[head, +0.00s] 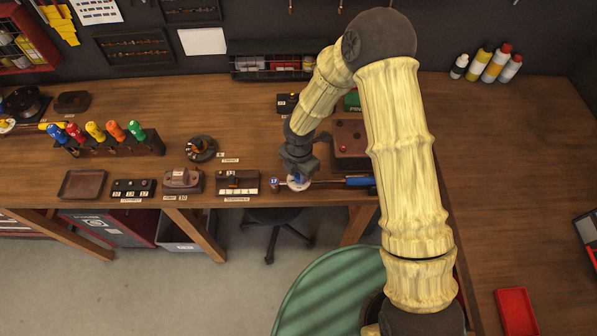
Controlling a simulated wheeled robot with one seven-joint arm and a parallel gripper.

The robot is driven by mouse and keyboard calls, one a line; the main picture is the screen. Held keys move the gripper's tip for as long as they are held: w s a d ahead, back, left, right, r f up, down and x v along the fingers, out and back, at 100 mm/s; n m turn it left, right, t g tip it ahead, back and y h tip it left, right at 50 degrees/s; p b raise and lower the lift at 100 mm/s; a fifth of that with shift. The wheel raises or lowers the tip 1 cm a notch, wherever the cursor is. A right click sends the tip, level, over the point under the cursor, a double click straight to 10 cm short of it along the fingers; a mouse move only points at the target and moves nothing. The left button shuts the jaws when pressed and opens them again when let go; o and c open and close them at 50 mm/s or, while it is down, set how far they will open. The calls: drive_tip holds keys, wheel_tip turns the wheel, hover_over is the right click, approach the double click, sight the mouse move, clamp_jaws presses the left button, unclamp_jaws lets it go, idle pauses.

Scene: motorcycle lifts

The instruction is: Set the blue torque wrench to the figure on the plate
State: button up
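The blue torque wrench (360,182) lies along the front edge of the wooden bench, its blue grip at the right. A blue round tag reading 17 (273,183) is at its left end. My gripper (298,178) points down over a white, partly blue round part (299,185) near that left end. The gripper hides part of this spot, and I cannot tell whether its fingers touch or hold anything. Several small plates with print too small to read lie along the bench, one of them below the dark block (237,182) left of my gripper. I cannot tell which plate is meant.
A brown box with red buttons (350,143) stands just behind the wrench. A rack of coloured-handled screwdrivers (112,145), a brown tray (82,184) and a ring-shaped part (201,148) are to the left. Bottles (495,62) stand at back right. The right bench is mostly clear.

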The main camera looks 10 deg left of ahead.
drive_tip(key=shift+m+b, duration=0.35)
drive_tip(key=shift+m, duration=0.15)
drive_tip(key=shift+c, duration=0.2)
drive_tip(key=m+b, duration=0.2)
drive_tip(key=m, duration=0.1)
drive_tip(key=shift+f, duration=0.1)
drive_tip(key=m+b, duration=0.3)
drive_tip(key=m, duration=0.2)
drive_tip(key=shift+m+b, duration=0.3)
drive_tip(key=shift+m, duration=0.1)
drive_tip(key=m+b, duration=0.3)
drive_tip(key=m, duration=0.2)
drive_tip(key=m+b, duration=0.1)
drive_tip(key=m, duration=0.4)
drive_tip(key=shift+b, duration=0.4)
drive_tip(key=o, duration=1)
drive_tip(key=shift+r, duration=0.25)
